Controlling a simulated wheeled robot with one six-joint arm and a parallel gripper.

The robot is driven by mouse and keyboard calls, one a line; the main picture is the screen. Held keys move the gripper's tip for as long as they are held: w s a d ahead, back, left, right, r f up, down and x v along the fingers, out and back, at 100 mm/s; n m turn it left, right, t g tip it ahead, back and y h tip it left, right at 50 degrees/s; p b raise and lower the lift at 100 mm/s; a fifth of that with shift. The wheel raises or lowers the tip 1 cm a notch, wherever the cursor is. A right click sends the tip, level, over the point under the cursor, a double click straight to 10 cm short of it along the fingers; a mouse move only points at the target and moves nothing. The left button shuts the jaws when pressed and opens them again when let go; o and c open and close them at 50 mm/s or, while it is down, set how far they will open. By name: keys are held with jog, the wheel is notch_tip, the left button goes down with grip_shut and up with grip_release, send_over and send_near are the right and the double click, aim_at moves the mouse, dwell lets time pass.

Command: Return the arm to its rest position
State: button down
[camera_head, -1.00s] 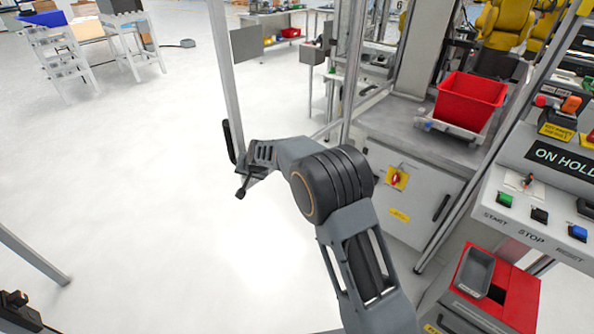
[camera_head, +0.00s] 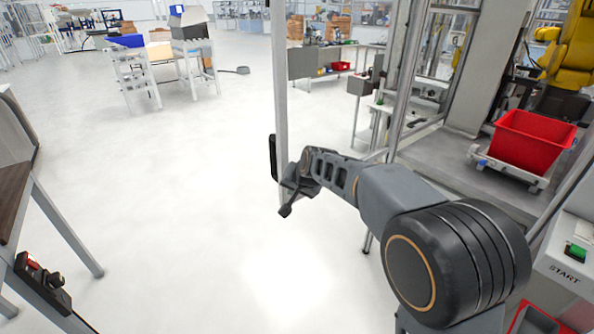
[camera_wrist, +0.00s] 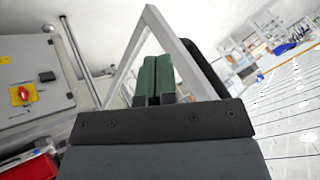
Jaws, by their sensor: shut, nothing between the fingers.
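My arm reaches in from the lower right of the head view, with its large dark joint close to the camera. My gripper (camera_head: 287,196) is at the arm's far end, over the open white floor in the middle of the picture. In the wrist view its two green-faced fingers (camera_wrist: 154,82) lie side by side, touching. The gripper is shut with nothing between the fingers.
A metal post (camera_head: 280,90) stands right beside my gripper in the head view. A red bin (camera_head: 530,140) sits on the workstation at right. A table with a dark top (camera_head: 14,200) stands at left. The floor between is clear.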

jog(key=s+d+n+g+h, duration=0.1)
jog(key=s+d+h, duration=0.1)
jog(key=s+d, duration=0.8)
jog(key=s+d+f+n+g+h, duration=0.1)
jog(key=s+d+h, duration=0.1)
jog(key=s+d, duration=0.8)
jog(key=s, duration=0.6)
jog(key=shift+d+f, duration=0.15)
jog(key=shift+f, duration=0.1)
